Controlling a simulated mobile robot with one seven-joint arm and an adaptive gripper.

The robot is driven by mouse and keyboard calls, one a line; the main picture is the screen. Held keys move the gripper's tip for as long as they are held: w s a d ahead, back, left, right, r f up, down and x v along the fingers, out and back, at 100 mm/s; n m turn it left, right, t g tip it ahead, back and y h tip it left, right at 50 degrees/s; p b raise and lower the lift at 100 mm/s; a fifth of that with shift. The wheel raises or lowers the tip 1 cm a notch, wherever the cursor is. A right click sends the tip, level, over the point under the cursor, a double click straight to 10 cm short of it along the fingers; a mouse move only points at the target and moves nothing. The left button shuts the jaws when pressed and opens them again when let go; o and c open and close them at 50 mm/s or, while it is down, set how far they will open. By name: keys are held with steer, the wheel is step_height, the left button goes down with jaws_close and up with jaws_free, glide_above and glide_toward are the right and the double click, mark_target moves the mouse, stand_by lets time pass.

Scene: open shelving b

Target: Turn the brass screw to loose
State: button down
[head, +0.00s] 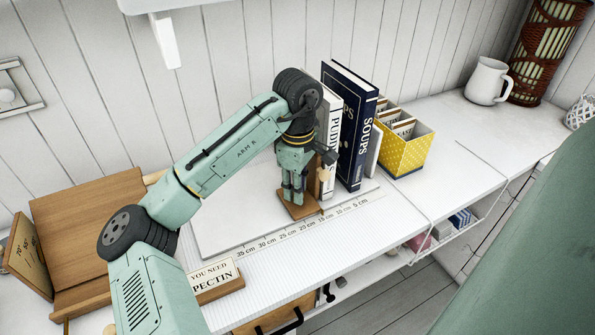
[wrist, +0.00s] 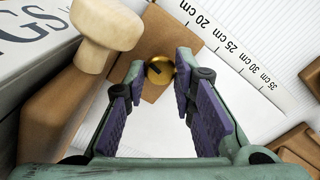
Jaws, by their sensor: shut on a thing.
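The brass screw (wrist: 160,70) shows its round slotted head between the tips of my gripper (wrist: 160,72) in the wrist view. The slot runs slantwise across the head. The screw sits at a flat brown wooden base (wrist: 165,38), which also shows in the head view (head: 298,208) under my gripper (head: 293,190). My gripper points down, its purple-padded fingers shut on the screw head. In the head view the fingers hide the screw. Whether it is loose or tight cannot be told.
A wooden piece with a pale round knob (wrist: 105,22) stands close to my fingers. Upright books (head: 358,130) and a yellow box (head: 405,145) stand to the right. A printed ruler (head: 310,225) runs along the front. A lettered sign (head: 215,278) stands front left.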

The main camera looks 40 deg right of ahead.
steer(key=shift+n, duration=1)
steer(key=c, duration=1.6)
jaws_free()
step_height(320, 180, up, 12)
